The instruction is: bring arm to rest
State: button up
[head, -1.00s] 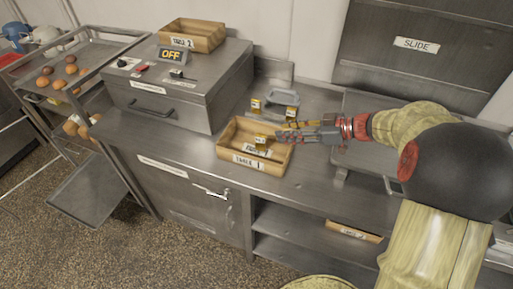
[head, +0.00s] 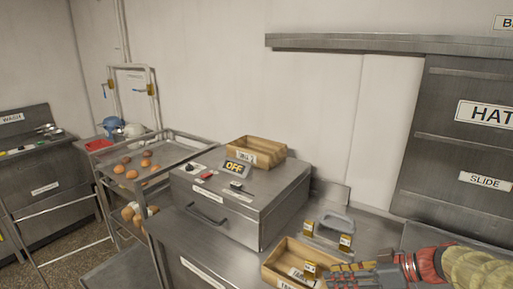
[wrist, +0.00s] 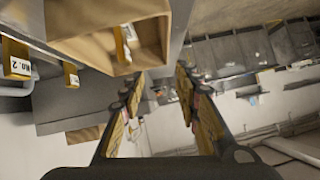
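My arm reaches in from the lower right of the head view. My gripper (head: 352,275) is beside the wooden box (head: 279,262) labelled as a table box, at the bottom of that view. In the wrist view my gripper (wrist: 160,110) has its two yellow-padded fingers spread apart with nothing between them. The wooden box (wrist: 95,48) shows there at the upper left, with a yellow-edged tag (wrist: 124,45) inside it. In the head view a tag (head: 310,270) shows at the box's right end, close to my fingers.
A grey tray (head: 335,222) and tags (head: 345,242) lie behind my gripper. A rack (head: 172,150) with round items stands left. A slide hatch (head: 460,140) is at right.

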jog(key=s+a+r+m+h, duration=0.2)
jog(key=s+m+h, duration=0.2)
jog(key=s, duration=0.6)
jog(key=s+a+r+m+h, duration=0.2)
jog(key=s+m+h, duration=0.3)
jog(key=s, duration=0.5)
jog(key=shift+m+h, duration=0.3)
jog(key=shift+h, duration=0.1)
